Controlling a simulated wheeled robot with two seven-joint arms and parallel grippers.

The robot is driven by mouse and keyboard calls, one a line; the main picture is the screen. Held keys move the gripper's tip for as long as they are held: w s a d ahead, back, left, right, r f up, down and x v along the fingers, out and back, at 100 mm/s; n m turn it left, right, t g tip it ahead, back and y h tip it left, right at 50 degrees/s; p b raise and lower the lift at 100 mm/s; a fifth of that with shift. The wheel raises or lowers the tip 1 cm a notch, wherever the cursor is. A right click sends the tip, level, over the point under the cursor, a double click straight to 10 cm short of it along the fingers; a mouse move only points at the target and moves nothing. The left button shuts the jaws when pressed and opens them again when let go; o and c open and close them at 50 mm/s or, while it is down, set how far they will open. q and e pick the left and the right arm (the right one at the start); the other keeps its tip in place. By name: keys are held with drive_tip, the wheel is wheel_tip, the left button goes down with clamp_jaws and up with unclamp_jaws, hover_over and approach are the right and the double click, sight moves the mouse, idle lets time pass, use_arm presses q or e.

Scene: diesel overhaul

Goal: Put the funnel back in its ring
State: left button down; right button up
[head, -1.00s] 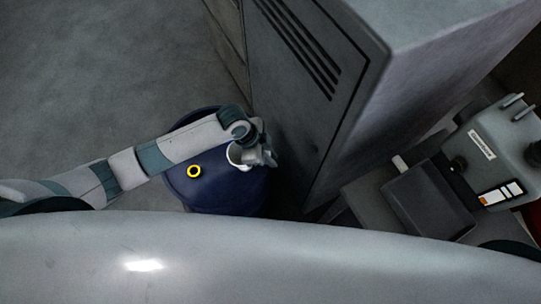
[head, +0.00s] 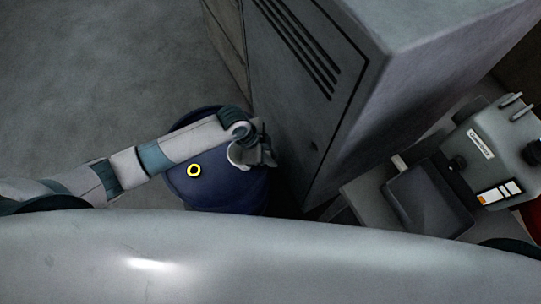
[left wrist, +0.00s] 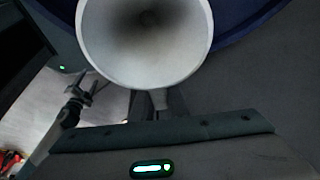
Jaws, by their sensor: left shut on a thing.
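A pale funnel (head: 236,156) is in the jaws of my left gripper (head: 264,156), over the right part of a blue drum in the head view. The left wrist view shows the funnel's wide round mouth (left wrist: 145,45) facing that camera. The fingers of my left gripper (left wrist: 153,103) are shut on it at its near side. The funnel's spout is hidden. My right gripper (left wrist: 82,90) shows small at the left of the wrist view, with its two fingers apart and nothing seen between them. I cannot make out a funnel ring for certain.
The blue drum (head: 217,194) has a yellow-rimmed round opening (head: 194,171) on its top, left of the funnel. A tall grey cabinet (head: 335,125) stands close to the right of the drum. A grey machine (head: 492,150) and a dark tray (head: 428,201) are farther right. Floor is clear at upper left.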

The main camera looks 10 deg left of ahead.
use_arm(q)
drive_tip(key=shift+f, duration=0.15)
use_arm(e)
drive_tip(key=shift+f, duration=0.1)
use_arm(q)
drive_tip(key=shift+f+b, duration=0.7)
drive_tip(key=shift+f, duration=0.35)
drive_tip(key=c, duration=1.7)
unclamp_jaws()
use_arm(e)
drive_tip(key=shift+d+f, duration=0.1)
drive_tip(key=shift+f, duration=0.5)
use_arm(q)
drive_tip(key=shift+o, duration=0.2)
drive_tip(key=shift+r, duration=0.1)
drive_tip(key=v, duration=0.7)
drive_tip(key=shift+a+b, duration=0.1)
drive_tip(key=shift+b, duration=0.25)
drive_tip(key=b+v, duration=0.1)
drive_tip(key=v, duration=0.9)
use_arm(e)
drive_tip(key=w+a+t, duration=0.1)
drive_tip(key=w+a, duration=0.1)
drive_tip(key=w, duration=0.3)
drive_tip(key=shift+w+a+f+t, duration=0.15)
drive_tip(key=shift+w+a+t, duration=0.05)
drive_tip(key=shift+w+t, duration=0.1)
